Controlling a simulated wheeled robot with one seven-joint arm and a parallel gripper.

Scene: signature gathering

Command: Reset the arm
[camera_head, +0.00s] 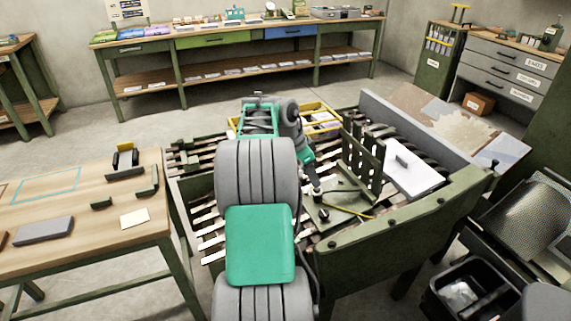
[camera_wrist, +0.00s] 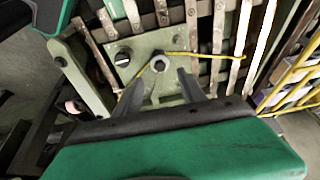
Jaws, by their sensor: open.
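My gripper (camera_head: 316,190) hangs low at the end of my green and grey arm, over the slatted bench in the middle of the head view. In the wrist view my gripper (camera_wrist: 159,80) has its two grey fingers spread apart with nothing between them. The fingers point toward a round metal fitting (camera_wrist: 158,63) on a pale green plate (camera_wrist: 123,66). I cannot tell whether the fingertips touch the plate. In the head view the plate (camera_head: 345,198) is partly hidden by my arm.
A yellow cord (camera_head: 350,211) lies across the plate. A yellow-framed crate (camera_head: 318,117) is behind. A wooden table (camera_head: 85,225) is left. Open floor lies toward the back workbench (camera_head: 245,40).

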